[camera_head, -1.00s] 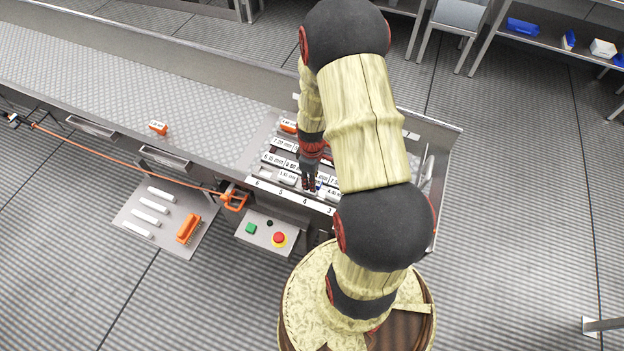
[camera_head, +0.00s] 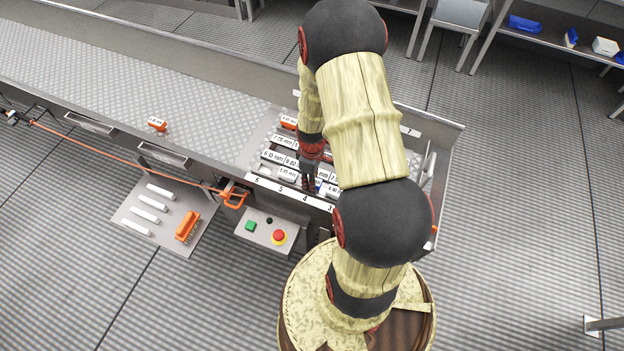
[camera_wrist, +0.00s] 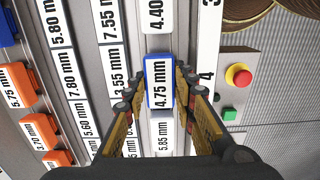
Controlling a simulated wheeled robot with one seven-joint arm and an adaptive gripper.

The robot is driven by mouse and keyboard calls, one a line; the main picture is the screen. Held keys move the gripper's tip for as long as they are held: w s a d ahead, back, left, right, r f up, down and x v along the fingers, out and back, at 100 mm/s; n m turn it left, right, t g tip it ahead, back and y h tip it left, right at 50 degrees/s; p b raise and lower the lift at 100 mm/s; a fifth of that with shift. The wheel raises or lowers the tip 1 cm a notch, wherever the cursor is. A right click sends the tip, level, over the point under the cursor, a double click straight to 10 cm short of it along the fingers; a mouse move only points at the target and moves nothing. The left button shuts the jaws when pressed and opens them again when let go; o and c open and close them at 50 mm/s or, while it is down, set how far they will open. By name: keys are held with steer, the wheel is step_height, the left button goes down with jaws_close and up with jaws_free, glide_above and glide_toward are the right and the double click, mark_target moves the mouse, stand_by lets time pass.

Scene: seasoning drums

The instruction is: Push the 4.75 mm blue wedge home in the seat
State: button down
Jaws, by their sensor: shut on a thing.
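The blue wedge (camera_wrist: 160,82), labelled 4.75 mm, sits between the fingers of my gripper (camera_wrist: 160,100) in the wrist view. My gripper is shut on it, one finger along each side. The wedge lies in the row nearest the strip of large numbers, between a block marked 4.40 mm (camera_wrist: 157,14) and one marked 5.85 mm (camera_wrist: 162,138). I cannot tell how deep it is in its seat. In the head view my gripper (camera_head: 309,187) is low over the front row, and only a bit of blue shows beside it.
Other rows hold several white-labelled blocks (camera_wrist: 72,75). Orange wedges (camera_wrist: 38,132) and a blue one (camera_wrist: 7,28) lie at the far side. A button panel (camera_head: 264,232) with a red button (camera_wrist: 238,75) stands at the front. The belt surface (camera_head: 150,85) left of the rack is mostly clear.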

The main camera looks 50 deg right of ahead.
steer(key=shift+f, duration=0.4)
steer(key=c, duration=1.4)
jaws_free()
steer(key=shift+s+r+p, duration=0.1)
steer(key=shift+r+p, duration=0.55)
steer(key=shift+r, duration=1.25)
step_height(320, 180, up, 6)
steer(key=p, duration=0.3)
steer(key=shift+d+f+p, duration=0.1)
steer(key=shift+d+p, duration=0.05)
steer(key=shift+p, duration=0.15)
steer(key=w+a+r+m, duration=0.1)
steer(key=w+a, duration=0.4)
steer(key=a, duration=0.2)
steer(key=w+a+r+m+b, duration=0.1)
steer(key=w+a+m, duration=0.1)
steer(key=w+a, duration=0.4)
steer(key=w+a+r+m, duration=0.1)
steer(key=w+a+r, duration=0.1)
steer(key=w+a, duration=0.4)
steer(key=shift+a, duration=1.75)
